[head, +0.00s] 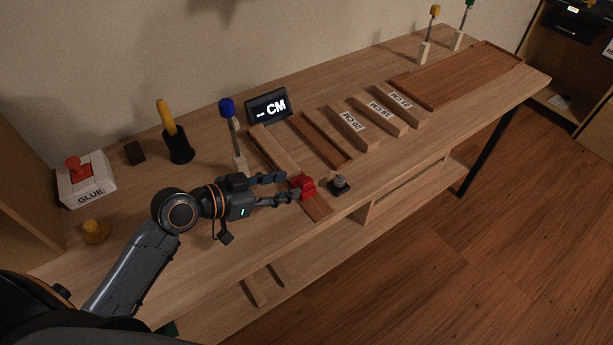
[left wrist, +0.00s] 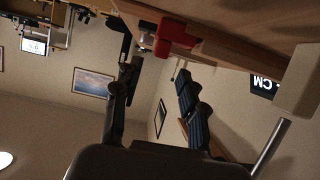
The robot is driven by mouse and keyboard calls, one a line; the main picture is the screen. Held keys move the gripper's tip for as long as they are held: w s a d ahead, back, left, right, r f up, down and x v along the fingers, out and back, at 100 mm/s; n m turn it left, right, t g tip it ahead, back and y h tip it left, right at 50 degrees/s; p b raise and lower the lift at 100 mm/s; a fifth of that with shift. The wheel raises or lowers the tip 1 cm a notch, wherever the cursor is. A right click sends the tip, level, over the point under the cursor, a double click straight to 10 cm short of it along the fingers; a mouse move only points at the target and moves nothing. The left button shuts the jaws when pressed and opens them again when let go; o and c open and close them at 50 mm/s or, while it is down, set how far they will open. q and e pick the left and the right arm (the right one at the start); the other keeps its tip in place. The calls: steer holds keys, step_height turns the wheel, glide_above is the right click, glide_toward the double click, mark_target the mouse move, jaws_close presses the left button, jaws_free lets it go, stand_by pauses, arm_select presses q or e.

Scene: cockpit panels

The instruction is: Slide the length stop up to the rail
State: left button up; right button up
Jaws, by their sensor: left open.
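The red length stop (head: 306,186) sits on a narrow wooden track (head: 319,208) near the table's front edge. A lighter wood piece (head: 277,153) lies along the track behind it. My left gripper (head: 288,187) is open, its two fingers pointing right at the stop. One fingertip is close to the stop's left side; I cannot tell whether it touches. In the left wrist view the red stop (left wrist: 173,35) shows beyond the open fingers. Which part is the rail is not clear. My right gripper is not in view.
A small dark base with a grey knob (head: 340,185) stands right of the stop. A blue-topped post (head: 228,108) rises behind my gripper. A display reading "CM" (head: 268,106) and an empty tray (head: 321,139) stand farther back. Labelled wooden blocks (head: 349,126) are to the right.

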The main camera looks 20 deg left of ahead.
mark_target(305, 181)
arm_select(q)
steer(key=x, duration=0.6)
steer(key=shift+w+d+f+p, duration=0.15)
steer(key=shift+w+p, duration=0.05)
steer(key=shift+p, duration=0.1)
steer(key=shift+w+d+f, duration=0.1)
steer(key=shift+w+f, duration=0.05)
steer(key=shift+w, duration=0.05)
jaws_close()
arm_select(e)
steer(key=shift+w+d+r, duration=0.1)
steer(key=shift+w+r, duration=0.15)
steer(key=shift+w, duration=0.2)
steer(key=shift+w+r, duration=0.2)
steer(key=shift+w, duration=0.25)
